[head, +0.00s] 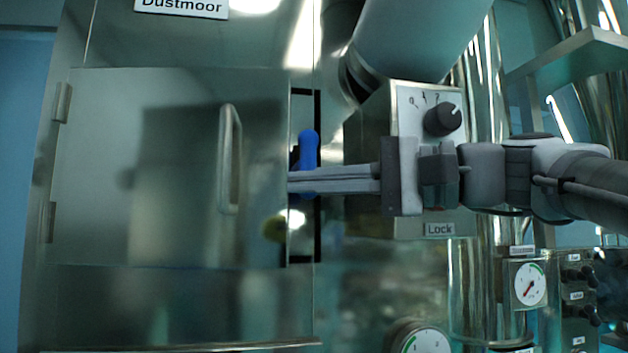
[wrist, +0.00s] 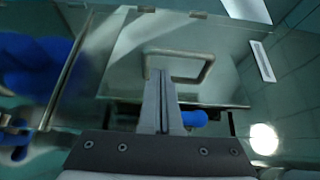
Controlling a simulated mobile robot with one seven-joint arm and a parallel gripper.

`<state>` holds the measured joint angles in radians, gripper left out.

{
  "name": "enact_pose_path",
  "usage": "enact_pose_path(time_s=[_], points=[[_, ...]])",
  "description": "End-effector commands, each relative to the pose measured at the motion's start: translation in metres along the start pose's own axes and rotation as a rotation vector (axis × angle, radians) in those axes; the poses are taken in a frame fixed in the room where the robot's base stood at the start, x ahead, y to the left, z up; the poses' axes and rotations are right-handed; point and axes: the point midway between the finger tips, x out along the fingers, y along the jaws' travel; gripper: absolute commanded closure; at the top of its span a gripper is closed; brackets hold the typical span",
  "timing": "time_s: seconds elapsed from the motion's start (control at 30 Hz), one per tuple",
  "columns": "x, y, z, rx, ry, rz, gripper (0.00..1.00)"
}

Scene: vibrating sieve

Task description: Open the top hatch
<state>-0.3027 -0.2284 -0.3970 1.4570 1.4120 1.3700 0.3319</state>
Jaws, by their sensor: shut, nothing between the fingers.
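The hatch (head: 90,150) is a shiny metal door with hinges on its left side and a vertical bar handle (head: 229,158) near its right edge. It also fills the upper middle of the wrist view (wrist: 125,75), where its handle (wrist: 207,68) shows just beyond the fingertips. My gripper (head: 291,182) is shut and empty, its fingertips pointing left at the hatch's right edge, to the right of the handle. A blue knob (head: 308,145) stands behind the fingers and is partly hidden by them.
A control box labelled Lock (head: 440,229) with a black rotary knob (head: 443,119) stands right of the hatch, behind my gripper. Round gauges (head: 530,285) and pipes are at lower right. Left of the handle, the space before the hatch looks clear.

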Motion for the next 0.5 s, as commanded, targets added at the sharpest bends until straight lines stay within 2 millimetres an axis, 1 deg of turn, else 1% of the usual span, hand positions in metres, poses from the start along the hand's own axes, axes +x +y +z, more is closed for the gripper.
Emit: enact_pose_path(time_s=[0.03,0.1,0.3,0.4,0.5], points=[[0.01,-0.001,0.001,0.002,-0.004,0.002,1.0],[0.023,-0.001,0.0,0.002,-0.004,0.002,1.0],[0.058,-0.002,0.001,-0.001,-0.002,0.002,1.0],[0.071,-0.001,0.0,0.0,-0.001,0.002,1.0],[0.078,0.0,0.0,0.0,0.0,0.002,1.0]])
